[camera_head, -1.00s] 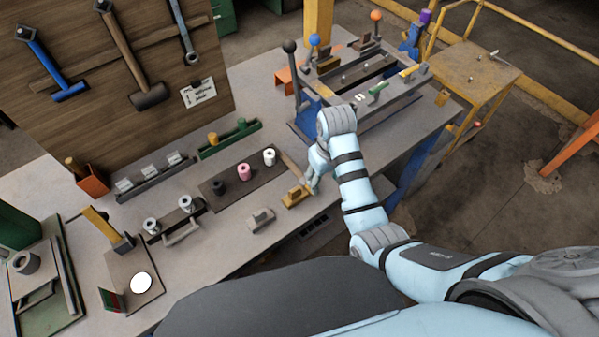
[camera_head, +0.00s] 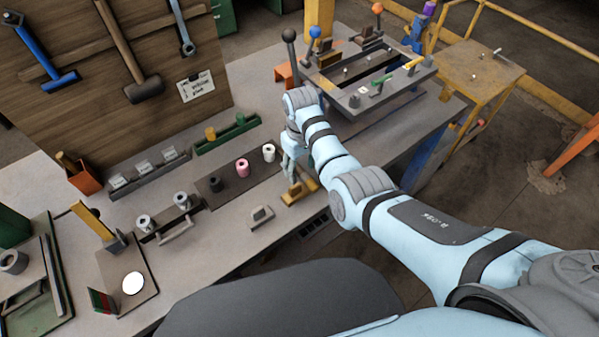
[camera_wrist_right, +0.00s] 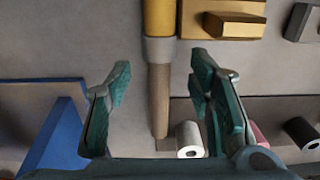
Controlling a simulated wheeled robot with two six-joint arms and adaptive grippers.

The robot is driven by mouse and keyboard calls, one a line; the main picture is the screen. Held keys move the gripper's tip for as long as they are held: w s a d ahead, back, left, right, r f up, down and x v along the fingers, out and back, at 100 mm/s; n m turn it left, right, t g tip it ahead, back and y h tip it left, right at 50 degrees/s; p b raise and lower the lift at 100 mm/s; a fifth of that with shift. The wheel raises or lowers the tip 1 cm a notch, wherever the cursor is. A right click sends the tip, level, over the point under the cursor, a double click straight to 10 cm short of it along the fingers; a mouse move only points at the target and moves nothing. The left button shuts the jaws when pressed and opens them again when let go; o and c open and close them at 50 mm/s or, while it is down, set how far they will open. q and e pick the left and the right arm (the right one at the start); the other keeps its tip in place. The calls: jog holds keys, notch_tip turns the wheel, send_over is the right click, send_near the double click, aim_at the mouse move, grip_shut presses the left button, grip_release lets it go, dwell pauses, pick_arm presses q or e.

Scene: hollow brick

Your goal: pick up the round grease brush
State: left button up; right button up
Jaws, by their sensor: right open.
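The round grease brush (camera_wrist_right: 159,100) shows in the right wrist view as an upright line in the picture: a yellow end at the top, a grey collar, then a brown round handle. My right gripper (camera_wrist_right: 160,85) is open, with one teal finger on each side of the brush; I see gaps between the fingers and the brush. In the head view my right gripper (camera_head: 293,176) points down over the bench near its front edge and, with the arm, hides the brush. My left gripper is not in view.
A white roll (camera_wrist_right: 190,140) stands close to the right finger; pink (camera_head: 243,168) and black (camera_head: 214,184) rolls stand further left. A yellow block (camera_head: 298,194) lies just in front of the right gripper, a grey block (camera_head: 262,216) beside it.

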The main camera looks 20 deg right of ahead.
jog(key=shift+f, duration=0.6)
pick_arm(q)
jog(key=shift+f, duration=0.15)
pick_arm(e)
jog(key=shift+r, duration=0.1)
grip_shut()
